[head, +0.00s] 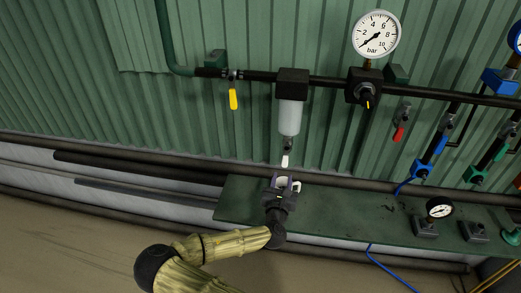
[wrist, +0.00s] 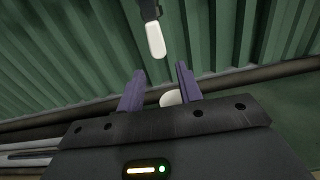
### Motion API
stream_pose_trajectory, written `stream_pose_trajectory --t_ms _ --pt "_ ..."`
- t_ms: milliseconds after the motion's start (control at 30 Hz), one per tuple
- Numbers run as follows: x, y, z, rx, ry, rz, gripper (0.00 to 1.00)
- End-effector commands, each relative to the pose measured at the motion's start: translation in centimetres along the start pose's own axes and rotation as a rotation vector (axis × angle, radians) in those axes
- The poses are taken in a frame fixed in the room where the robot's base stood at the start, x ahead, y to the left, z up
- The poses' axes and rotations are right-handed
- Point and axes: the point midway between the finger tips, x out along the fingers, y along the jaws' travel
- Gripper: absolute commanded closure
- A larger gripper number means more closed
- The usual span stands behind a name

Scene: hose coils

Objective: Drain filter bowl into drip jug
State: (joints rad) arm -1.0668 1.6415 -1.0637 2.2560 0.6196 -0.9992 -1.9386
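The filter bowl (head: 289,117) is a pale translucent cylinder hanging upright under a black filter head (head: 292,83) on the dark pipe. A dark drain fitting (head: 287,146) is at its bottom, with a white tab (head: 285,161) hanging below; the tab also shows in the wrist view (wrist: 156,40), above the fingers. A small white vessel, apparently the drip jug (head: 295,186), is on the green bench, mostly hidden by my gripper (head: 284,181). In the wrist view its rounded white edge (wrist: 169,99) shows beyond my spread purple fingers. My gripper is open, below the tab; contact with the jug is unclear.
A yellow lever (head: 233,99) hangs left of the filter, and a black regulator (head: 364,87) with a large gauge (head: 376,35) stands right. A red lever (head: 399,134) is farther right. The green bench (head: 345,212) has free room right of my gripper.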

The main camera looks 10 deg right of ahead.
Motion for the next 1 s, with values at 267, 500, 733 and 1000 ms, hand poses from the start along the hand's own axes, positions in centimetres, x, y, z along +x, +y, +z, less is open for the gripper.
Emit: stream_pose_trajectory --t_ms 267,500,733,1000 --pt "1.9 0.0 0.0 0.000 0.000 -0.001 0.65" --pt "3.4 0.0 0.0 0.000 0.000 0.000 0.65" --pt "4.2 0.0 0.0 0.000 0.000 0.000 0.65" --pt "4.7 -0.1 0.0 -0.001 0.000 0.000 0.65"
